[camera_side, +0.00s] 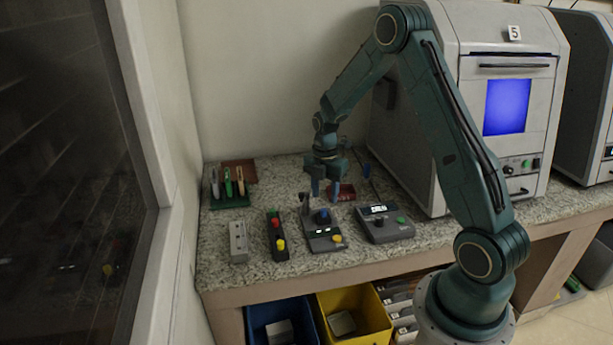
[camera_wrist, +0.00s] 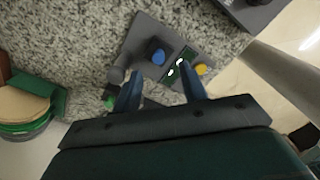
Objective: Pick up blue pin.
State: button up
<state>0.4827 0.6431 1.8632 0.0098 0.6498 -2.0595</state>
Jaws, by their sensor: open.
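A blue pin (camera_side: 323,213) with a blue head stands in a dark grey device (camera_side: 325,237) that has a small display and a yellow button. In the wrist view the blue pin (camera_wrist: 158,57) shows just beyond my fingertips, roughly midway between them, with the device (camera_wrist: 145,35) around it. My gripper (camera_side: 326,191) points down above the blue pin, its two blue fingers apart and empty. In the wrist view my gripper (camera_wrist: 163,77) is open. I cannot tell exactly how far the fingertips are above the pin.
A black block (camera_side: 277,237) with coloured pins and a light grey block (camera_side: 238,242) stand left. A grey box with a display (camera_side: 385,223) stands right. A large machine (camera_side: 450,100) bounds the right.

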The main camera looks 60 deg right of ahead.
aim_at(324, 209)
jog(key=shift+w+f, duration=0.1)
jog(key=shift+f, duration=2.5)
grip_shut()
